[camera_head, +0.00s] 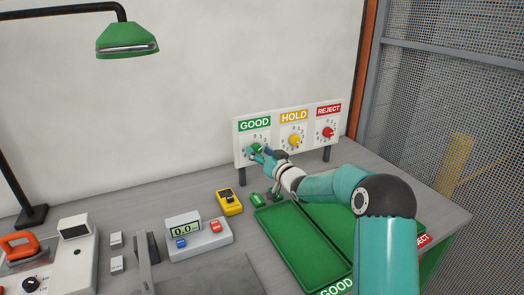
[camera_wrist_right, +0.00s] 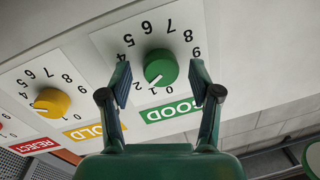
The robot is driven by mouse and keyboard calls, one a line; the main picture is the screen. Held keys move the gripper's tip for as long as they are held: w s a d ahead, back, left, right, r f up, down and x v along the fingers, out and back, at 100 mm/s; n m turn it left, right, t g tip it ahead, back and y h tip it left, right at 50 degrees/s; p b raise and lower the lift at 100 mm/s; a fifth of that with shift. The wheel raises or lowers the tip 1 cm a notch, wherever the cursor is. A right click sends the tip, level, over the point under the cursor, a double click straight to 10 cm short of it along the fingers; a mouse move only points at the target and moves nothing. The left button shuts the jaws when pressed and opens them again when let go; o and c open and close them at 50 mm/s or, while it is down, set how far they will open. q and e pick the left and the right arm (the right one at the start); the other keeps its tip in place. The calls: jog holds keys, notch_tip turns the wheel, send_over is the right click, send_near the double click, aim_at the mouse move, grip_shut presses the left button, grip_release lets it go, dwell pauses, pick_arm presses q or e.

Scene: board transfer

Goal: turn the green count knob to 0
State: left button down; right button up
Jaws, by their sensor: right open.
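The green count knob (camera_wrist_right: 160,68) is on the white GOOD dial of the counter board; it also shows in the head view (camera_head: 257,148). Its white pointer mark slants to the lower left in the wrist view, near the digits 1 and 2; I cannot tell exactly which. My right gripper (camera_wrist_right: 160,88) is open, with one finger on each side of the knob and a visible gap to each. In the head view my right gripper (camera_head: 262,154) partly covers the GOOD dial. My left gripper is not in view.
The yellow HOLD knob (camera_head: 294,141) and red REJECT knob (camera_head: 327,132) are on the same board, to the right. Green trays (camera_head: 298,242) lie below in front. A yellow meter (camera_head: 229,202) and a display box (camera_head: 199,238) stand to the left.

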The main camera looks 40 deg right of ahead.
jog(key=shift+c, duration=0.2)
jog(key=c, duration=1.1)
jog(key=shift+d, duration=0.2)
jog(key=shift+a, duration=0.15)
jog(key=n+b, duration=0.1)
jog(key=b, duration=0.1)
jog(key=shift+f+n+b, duration=0.15)
jog(key=shift+n+b, duration=0.25)
jog(key=n+b, duration=0.3)
jog(key=n+g+b, duration=0.1)
jog(key=n+b, duration=0.2)
jog(key=shift+a+n, duration=0.1)
jog(key=shift+n, duration=0.2)
jog(key=shift+w+r+n+h+b, duration=0.1)
jog(key=shift+n+h+b, duration=0.05)
jog(key=shift+n+b, duration=0.55)
jog(key=shift+r+n+h+b, duration=0.15)
jog(key=shift+n+b, duration=0.2)
jog(key=shift+n, duration=0.55)
